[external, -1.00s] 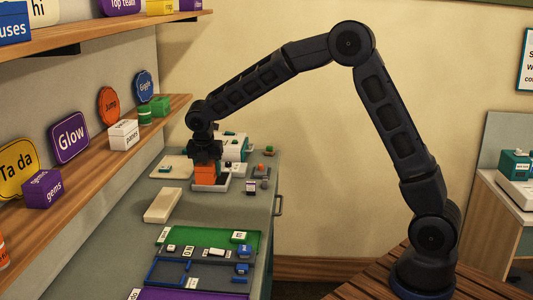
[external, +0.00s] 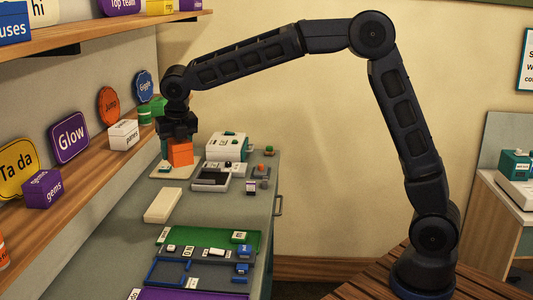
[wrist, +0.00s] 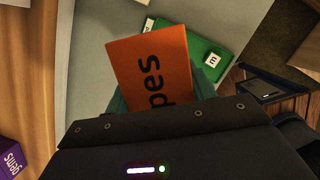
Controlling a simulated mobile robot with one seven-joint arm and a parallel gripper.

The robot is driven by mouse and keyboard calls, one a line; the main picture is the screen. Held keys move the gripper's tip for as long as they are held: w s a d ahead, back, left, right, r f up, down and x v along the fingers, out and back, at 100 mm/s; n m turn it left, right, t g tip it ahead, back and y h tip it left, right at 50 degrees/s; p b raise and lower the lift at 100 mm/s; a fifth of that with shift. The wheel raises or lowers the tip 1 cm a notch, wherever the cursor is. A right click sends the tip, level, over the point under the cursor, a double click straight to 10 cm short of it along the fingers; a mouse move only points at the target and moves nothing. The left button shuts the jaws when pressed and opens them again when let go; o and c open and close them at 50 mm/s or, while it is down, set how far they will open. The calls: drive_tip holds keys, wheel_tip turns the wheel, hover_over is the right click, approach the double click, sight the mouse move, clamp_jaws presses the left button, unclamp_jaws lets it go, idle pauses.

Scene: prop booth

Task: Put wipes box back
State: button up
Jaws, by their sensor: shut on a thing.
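The wipes box is an orange block (external: 180,153) held below my gripper (external: 178,139). In the external view it appears in front of or over the pale board at the back left of the counter; I cannot tell the exact gap beneath it. In the wrist view the orange box (wrist: 148,68) shows dark letters "pes" and juts out past the gripper. My gripper is shut on the box; its fingertips are mostly hidden.
A wooden shelf (external: 92,175) runs along the left wall, with a white "games" box (external: 124,135), a purple "gems" box (external: 41,188) and a green box near my gripper. A grey-and-white device (external: 212,178) and a white box (external: 226,146) stand to the right.

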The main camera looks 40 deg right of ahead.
drive_tip(key=s+a+r+n+y, duration=0.2)
drive_tip(key=s+a+r+n, duration=0.4)
drive_tip(key=s+a+r, duration=0.4)
hover_over(90, 173)
drive_tip(key=s, duration=0.1)
drive_tip(key=f, duration=0.2)
drive_tip(key=shift+s+d+f, duration=0.1)
drive_tip(key=shift+d+f, duration=0.05)
drive_tip(key=shift+f, duration=1.3)
drive_tip(key=shift+s+d+f, duration=0.1)
drive_tip(key=shift+d+f, duration=0.05)
drive_tip(key=shift+f, duration=1.3)
drive_tip(key=shift+w+a+f, duration=0.15)
drive_tip(key=shift+f, duration=0.15)
drive_tip(key=shift+f, duration=0.1)
drive_tip(key=o, duration=1.1)
drive_tip(key=shift+f, duration=0.1)
drive_tip(key=a+v, duration=0.1)
drive_tip(key=v, duration=0.6)
drive_tip(key=shift+d+r, duration=0.35)
drive_tip(key=shift+r, duration=0.1)
